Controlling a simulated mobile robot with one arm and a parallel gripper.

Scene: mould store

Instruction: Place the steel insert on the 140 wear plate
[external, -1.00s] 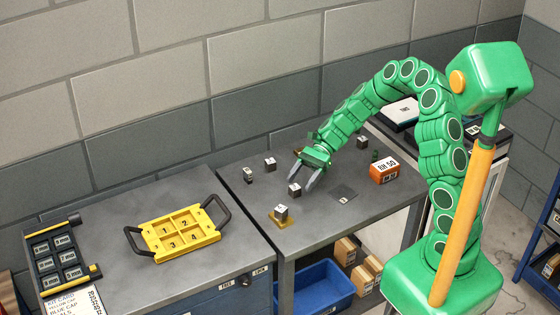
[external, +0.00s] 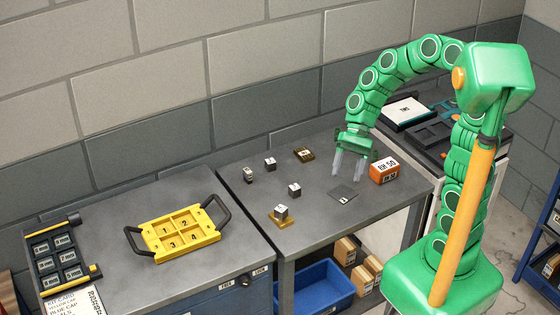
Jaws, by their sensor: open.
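Several small dark-grey cubes with pale label faces stand on the grey bench. One cube (external: 294,190) is near the middle, one (external: 270,163) is behind it, and one (external: 281,210) sits on a yellowish plate (external: 284,222) at the front. A flat dark-grey plate (external: 344,192) with a small pale label lies bare to the right. The labels are too small to read, so I cannot tell which cube is the steel insert or which plate is marked 140. My green gripper (external: 348,175) points down, open, with nothing visible between its fingers, just behind the flat plate.
An orange box (external: 384,170) stands right of my gripper. A brass-coloured block (external: 304,154) and a small upright piece (external: 249,175) are at the back. A yellow tray (external: 180,233) with black handles lies on the left bench. A blue bin (external: 318,287) is below.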

